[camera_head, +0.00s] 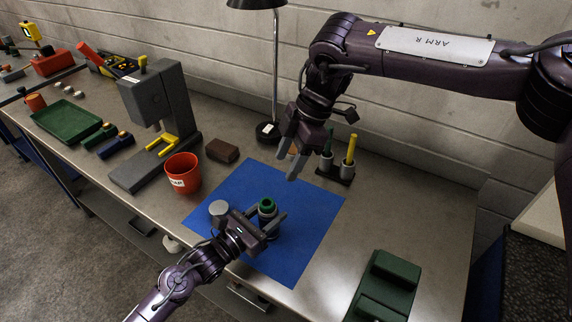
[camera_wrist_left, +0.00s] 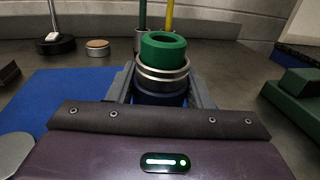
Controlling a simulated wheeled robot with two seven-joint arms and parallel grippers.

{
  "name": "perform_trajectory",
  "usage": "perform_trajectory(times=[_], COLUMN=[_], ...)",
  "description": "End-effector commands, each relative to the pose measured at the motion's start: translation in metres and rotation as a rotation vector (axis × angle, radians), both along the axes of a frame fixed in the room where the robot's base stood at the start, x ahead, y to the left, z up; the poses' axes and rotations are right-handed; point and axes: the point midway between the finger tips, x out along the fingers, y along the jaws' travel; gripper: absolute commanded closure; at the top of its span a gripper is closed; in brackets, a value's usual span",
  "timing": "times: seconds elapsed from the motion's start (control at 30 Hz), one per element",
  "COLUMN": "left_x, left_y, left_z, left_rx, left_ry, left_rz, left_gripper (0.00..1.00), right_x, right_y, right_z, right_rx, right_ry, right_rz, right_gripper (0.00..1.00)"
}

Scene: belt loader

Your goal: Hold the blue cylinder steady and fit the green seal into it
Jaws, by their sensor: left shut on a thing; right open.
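The blue cylinder (camera_wrist_left: 160,97) stands on the blue mat (camera_head: 318,212), with metal rings around its upper part. My left gripper (camera_head: 266,214) is shut on it, one finger on each side, in the left wrist view too. The green seal (camera_wrist_left: 164,48), a ring with a central hole, sits on top at the metal collar and stands up above it. It also shows in the head view (camera_head: 267,203). How deep it sits is unclear. My right gripper (camera_head: 290,155) is open and empty, above the mat's back edge, apart from the seal.
A grey disc-topped thing (camera_head: 218,208) is left of the cylinder. A red cup (camera_head: 183,173), a brown block (camera_head: 222,150) and a grey press stand (camera_head: 160,105) are left of the mat. Behind are a lamp (camera_head: 268,131) and a tool holder (camera_head: 335,172). A green case (camera_head: 387,283) lies front right.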

Motion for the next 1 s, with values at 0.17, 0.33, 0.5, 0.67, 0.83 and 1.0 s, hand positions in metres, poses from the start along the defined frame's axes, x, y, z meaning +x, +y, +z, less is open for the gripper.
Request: perform_trajectory(times=[0.17,0.33,0.5,0.67,0.83,1.0], left_x=[0.000,0.000,0.000,0.000,-0.006,-0.027], left_y=[0.002,0.002,0.002,0.001,0.009,0.032], left_z=[-0.004,-0.004,-0.003,-0.002,-0.003,-0.004], left_rx=[0.007,0.007,0.005,0.004,0.006,0.009], left_ry=[0.005,0.005,0.003,0.003,0.004,0.005], left_rz=[0.004,0.004,0.003,0.003,0.003,0.002], left_gripper=[0.98,0.42,0.29,0.29,0.29,0.29], right_x=[0.000,0.000,0.000,0.000,0.000,0.000], right_y=[0.000,0.000,0.000,0.000,0.000,0.000], right_z=[0.000,0.000,0.000,0.000,0.000,0.000], right_rx=[0.000,0.000,0.000,0.000,0.000,0.000], right_ry=[-0.001,-0.001,-0.001,-0.001,-0.001,-0.001], right_rz=[0.000,0.000,0.000,0.000,0.000,0.000], right_gripper=[0.48,0.48,0.48,0.48,0.48,0.48])
